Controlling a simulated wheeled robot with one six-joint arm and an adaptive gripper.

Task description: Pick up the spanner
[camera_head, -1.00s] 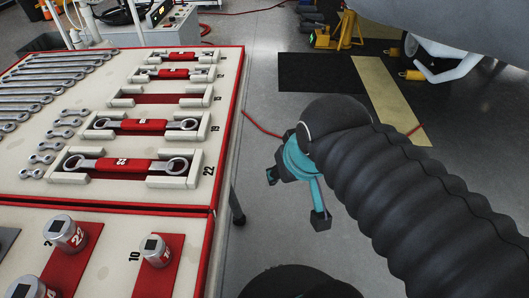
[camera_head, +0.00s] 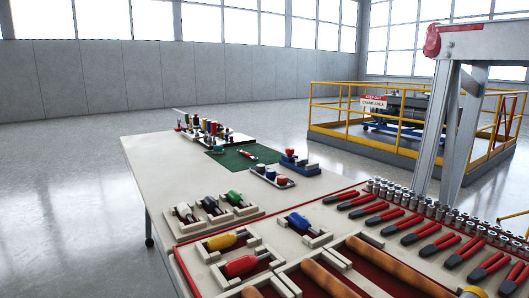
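No spanner can be made out in the present head view, and my gripper is out of the picture. The view holds a long pale tool table (camera_head: 165,165) with a red-edged tool board on its near part. What my gripper holds, if anything, cannot be seen.
On the board are red-handled pliers (camera_head: 434,245), screwdrivers with yellow (camera_head: 222,241), red (camera_head: 240,265) and blue (camera_head: 299,221) handles, and brown handles (camera_head: 380,262). A green mat (camera_head: 230,158) lies farther back. A yellow railing (camera_head: 335,120) and grey gantry leg (camera_head: 437,130) stand behind. Floor at left is clear.

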